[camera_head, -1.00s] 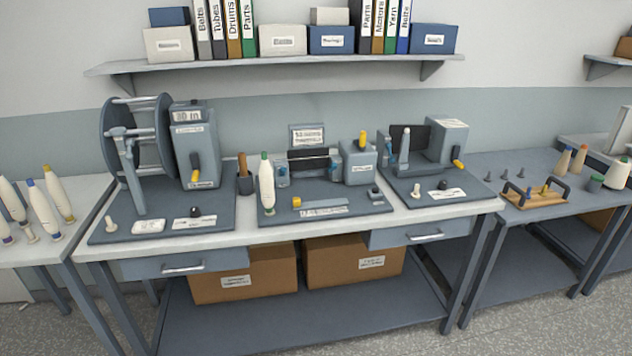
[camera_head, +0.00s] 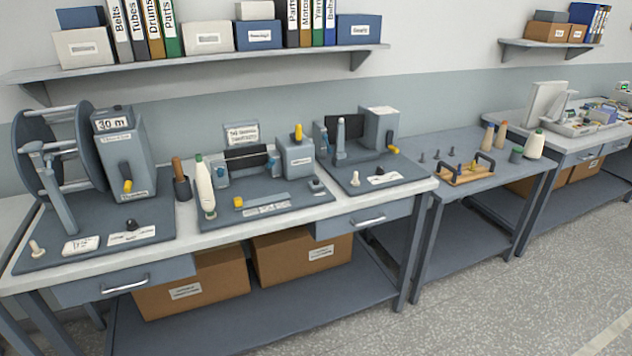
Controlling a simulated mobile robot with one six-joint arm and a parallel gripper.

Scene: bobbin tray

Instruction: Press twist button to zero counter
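The left station has a large grey reel (camera_head: 50,150) next to a grey box with a counter display (camera_head: 112,124) reading "30 m". A yellow-ended lever (camera_head: 126,180) is on the box's front. A small black knob (camera_head: 131,225) sits on the station's base plate (camera_head: 165,205), behind a white label. A similar dark knob (camera_head: 380,171) is on the right station's plate. The middle station carries a small grey part (camera_head: 317,186) at its right front corner. I cannot tell from the labels which is the twist button. My gripper is not in view.
The stations stand on a white-topped workbench (camera_head: 215,236) with drawers and cardboard boxes (camera_head: 190,284) below. A lower grey table (camera_head: 480,192) holds a wooden tray (camera_head: 466,176). Open floor (camera_head: 520,290) lies at the front right.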

